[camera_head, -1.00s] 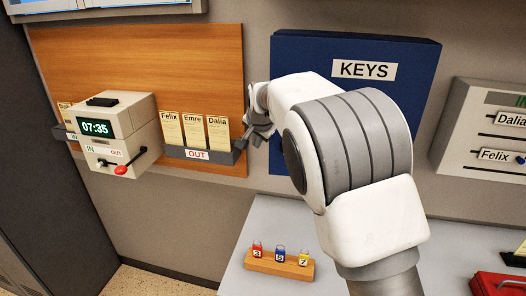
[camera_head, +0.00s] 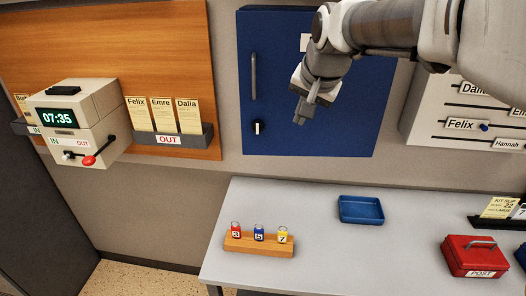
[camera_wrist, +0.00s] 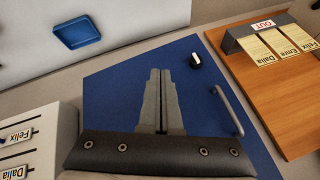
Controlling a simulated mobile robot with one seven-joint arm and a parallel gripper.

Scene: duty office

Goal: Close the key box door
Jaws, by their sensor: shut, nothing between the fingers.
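The key box door (camera_head: 277,105) is a dark blue panel on the back wall, lying flat across the box front as far as I can see. It has a grey vertical handle (camera_head: 253,75) on its left side and a black-and-white knob (camera_head: 257,127) below. My arm covers most of its white label. My gripper (camera_head: 300,121) is shut and empty in front of the door, right of the knob. In the wrist view my gripper (camera_wrist: 160,75) points along the blue door (camera_wrist: 110,95), with the knob (camera_wrist: 196,60) and handle (camera_wrist: 229,111) to its right.
A time clock (camera_head: 76,119) and card rack (camera_head: 181,139) are left of the box. A name board (camera_head: 470,120) is to the right.

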